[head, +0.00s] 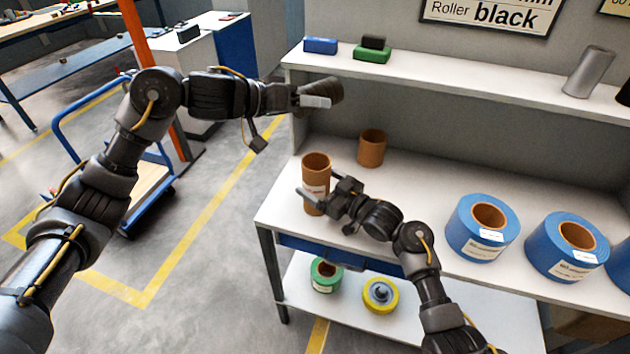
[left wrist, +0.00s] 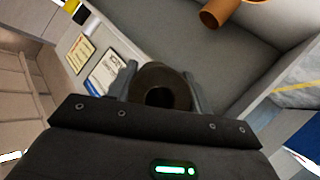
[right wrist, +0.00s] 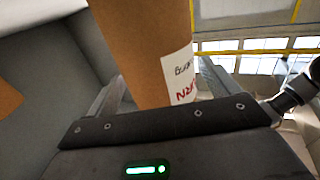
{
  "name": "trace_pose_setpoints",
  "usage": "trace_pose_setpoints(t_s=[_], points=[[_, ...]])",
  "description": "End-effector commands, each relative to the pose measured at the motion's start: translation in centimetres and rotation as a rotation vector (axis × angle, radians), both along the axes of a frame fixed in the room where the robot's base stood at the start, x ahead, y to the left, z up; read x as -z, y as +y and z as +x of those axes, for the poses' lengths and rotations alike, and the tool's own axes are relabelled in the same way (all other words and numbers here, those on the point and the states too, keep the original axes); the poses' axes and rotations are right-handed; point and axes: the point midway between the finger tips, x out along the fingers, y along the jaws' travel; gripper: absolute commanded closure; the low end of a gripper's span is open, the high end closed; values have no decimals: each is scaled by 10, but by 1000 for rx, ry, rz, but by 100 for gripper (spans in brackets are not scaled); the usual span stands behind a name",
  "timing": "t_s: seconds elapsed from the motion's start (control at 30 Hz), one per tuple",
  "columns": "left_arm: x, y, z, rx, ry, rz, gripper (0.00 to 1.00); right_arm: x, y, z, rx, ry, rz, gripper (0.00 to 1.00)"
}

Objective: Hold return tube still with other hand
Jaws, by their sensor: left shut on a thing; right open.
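The return tube is a brown cardboard cylinder (head: 316,164) with a white label, standing upright near the left end of the worktop. It fills the middle of the right wrist view (right wrist: 145,45), where part of the label reads "URN". My right gripper (head: 328,191) is open, with one finger on each side of the tube's lower part; contact is unclear. The left wrist view shows the roll (left wrist: 160,84) end-on between the fingers.
A second brown tube (head: 371,148) stands behind the first. Blue rolls (head: 482,227) stand to the right. The upper shelf (head: 440,80) holds blue and green blocks and a grey cylinder (head: 588,72). Green (head: 326,275) and yellow (head: 380,295) rolls lie below.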

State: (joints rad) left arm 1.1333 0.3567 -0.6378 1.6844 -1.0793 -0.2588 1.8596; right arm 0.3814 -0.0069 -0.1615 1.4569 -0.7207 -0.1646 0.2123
Motion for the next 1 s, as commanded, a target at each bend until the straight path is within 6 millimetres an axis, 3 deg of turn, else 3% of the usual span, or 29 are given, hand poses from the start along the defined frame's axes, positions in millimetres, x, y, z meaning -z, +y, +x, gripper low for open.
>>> trace_pose_setpoints(t_s=[0.47, 0.83, 1.0], points=[[-1, 0, 0, 1, -2, -2, 77, 0, 9, 7, 0, 1, 0, 12], [-1, 0, 0, 1, -2, -2, 77, 0, 9, 7, 0, 1, 0, 61], [3, 0, 0, 1, -1, -2, 77, 0, 9, 7, 0, 1, 0, 62]])
